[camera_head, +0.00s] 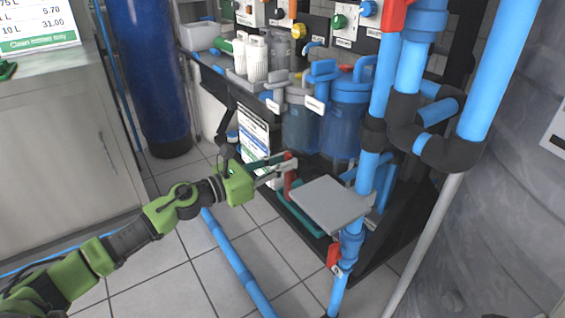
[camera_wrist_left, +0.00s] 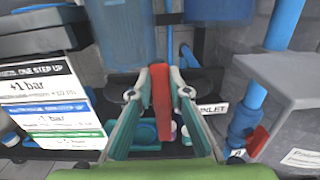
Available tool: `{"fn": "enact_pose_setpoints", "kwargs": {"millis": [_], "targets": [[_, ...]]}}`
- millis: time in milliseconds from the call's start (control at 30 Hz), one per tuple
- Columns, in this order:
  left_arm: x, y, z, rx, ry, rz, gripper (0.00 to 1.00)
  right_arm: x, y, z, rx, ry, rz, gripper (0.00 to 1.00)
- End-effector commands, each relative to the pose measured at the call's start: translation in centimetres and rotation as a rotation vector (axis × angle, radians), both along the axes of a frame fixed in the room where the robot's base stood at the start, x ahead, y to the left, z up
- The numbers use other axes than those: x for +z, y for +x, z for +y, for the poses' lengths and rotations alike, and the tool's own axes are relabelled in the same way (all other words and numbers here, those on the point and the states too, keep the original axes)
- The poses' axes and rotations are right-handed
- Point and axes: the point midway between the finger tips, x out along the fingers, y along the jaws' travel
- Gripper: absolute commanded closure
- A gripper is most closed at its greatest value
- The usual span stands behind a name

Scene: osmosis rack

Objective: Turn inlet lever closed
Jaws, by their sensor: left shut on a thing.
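The inlet lever (camera_head: 288,180) is a red bar standing roughly upright, low at the front of the rack. It also shows in the left wrist view as a red bar (camera_wrist_left: 160,88), beside a white label reading "INLET" (camera_wrist_left: 212,108). My left gripper (camera_head: 286,166) reaches it from the left and is shut on it. In the left wrist view the two pale fingers (camera_wrist_left: 160,85) lie on either side of the bar. The lever's valve body is hidden. My right gripper is not in view.
A grey platform (camera_head: 333,203) juts out just right of the lever. A blue vertical pipe (camera_head: 351,246) with another red handle (camera_head: 333,256) stands beyond it. Blue filter housings (camera_head: 343,118) are behind. A printed sign (camera_head: 254,134) hangs left. A blue pipe (camera_head: 233,262) crosses the tiled floor.

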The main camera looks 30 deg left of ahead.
Motion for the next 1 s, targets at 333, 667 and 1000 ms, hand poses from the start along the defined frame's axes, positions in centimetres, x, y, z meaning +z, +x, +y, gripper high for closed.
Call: {"fn": "enact_pose_setpoints", "kwargs": {"millis": [333,667,1000], "targets": [[-0.1,0.0,0.0,-0.001,0.008,-0.001,0.65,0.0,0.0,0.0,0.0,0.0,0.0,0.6],[-0.1,-0.2,0.1,-0.001,0.004,0.0,0.65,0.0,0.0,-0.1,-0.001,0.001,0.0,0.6],[-0.3,-3.4,1.9,0.0,0.003,0.004,0.65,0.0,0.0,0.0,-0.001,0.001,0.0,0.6]]}}
